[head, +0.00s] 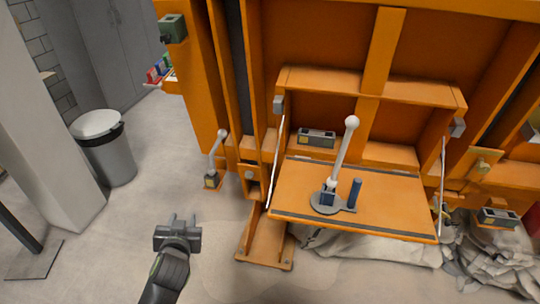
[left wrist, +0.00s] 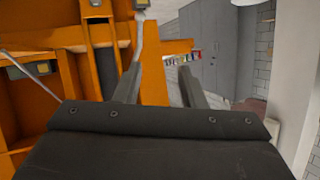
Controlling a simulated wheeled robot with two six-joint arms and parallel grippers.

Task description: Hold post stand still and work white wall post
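The post stand (head: 323,205) is a grey disc base on the orange fold-down shelf. A tilted white post with a ball top rises from it, beside a short upright dark blue peg (head: 355,193). The white wall post (head: 216,147) is a shorter, tilted, ball-topped lever on a small yellow-and-grey base at the orange frame's left side. It also seems to show in the left wrist view (left wrist: 138,42), just beyond the fingers. My left gripper (head: 180,218) is open and empty, below and left of the wall post, touching nothing. My right gripper is out of view.
The shelf (head: 400,205) hangs open on thin side rods from the orange frame. An orange foot beam (head: 265,240) lies on the floor. A grey bin (head: 105,150) stands at left beside a pale column. Crumpled sheeting (head: 495,255) lies at right. Floor around my left gripper is clear.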

